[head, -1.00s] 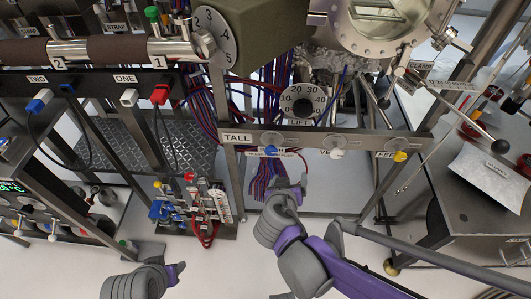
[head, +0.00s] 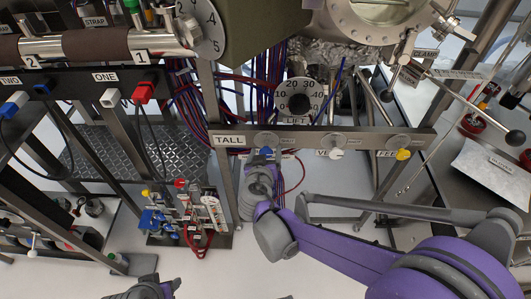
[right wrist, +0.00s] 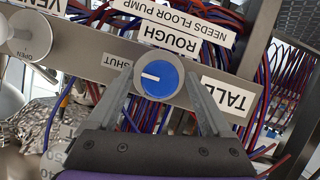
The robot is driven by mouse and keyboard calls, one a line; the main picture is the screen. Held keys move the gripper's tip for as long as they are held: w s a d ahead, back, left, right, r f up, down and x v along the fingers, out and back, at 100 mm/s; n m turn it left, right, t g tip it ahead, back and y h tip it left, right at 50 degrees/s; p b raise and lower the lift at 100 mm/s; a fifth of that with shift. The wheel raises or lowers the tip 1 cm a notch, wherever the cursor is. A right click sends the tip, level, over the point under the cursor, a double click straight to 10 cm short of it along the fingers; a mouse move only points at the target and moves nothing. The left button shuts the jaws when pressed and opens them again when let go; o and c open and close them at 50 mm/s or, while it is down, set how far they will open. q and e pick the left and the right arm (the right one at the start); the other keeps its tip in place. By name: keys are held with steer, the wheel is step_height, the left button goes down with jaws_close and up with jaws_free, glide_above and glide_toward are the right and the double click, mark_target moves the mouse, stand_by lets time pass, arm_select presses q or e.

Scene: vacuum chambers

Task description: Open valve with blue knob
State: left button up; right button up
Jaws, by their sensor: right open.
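The blue knob (right wrist: 158,77) sits on a grey valve panel (right wrist: 108,58) labelled ROUGH. Its white line points left, towards the word SHUT. In the head view the blue knob (head: 265,151) is mostly behind my right gripper (head: 262,162). In the right wrist view my right gripper (right wrist: 158,86) is open. Its two fingers stand on either side of the knob, with gaps visible; I cannot tell how deep they reach. My left gripper (head: 165,288) is partly cut off at the bottom of the head view, and its jaws are unclear.
A white knob (head: 336,154) and a yellow knob (head: 403,155) are on the same bar, to the right. Red and blue cables (head: 192,110) hang behind it. A LIFT dial (head: 299,102) is above. A small valve assembly (head: 190,210) stands at lower left.

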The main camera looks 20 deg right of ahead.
steer(key=shift+w+d+f, duration=0.1)
steer(key=shift+w+d, duration=0.05)
steer(key=shift+w, duration=0.1)
jaws_close()
stand_by(0.3)
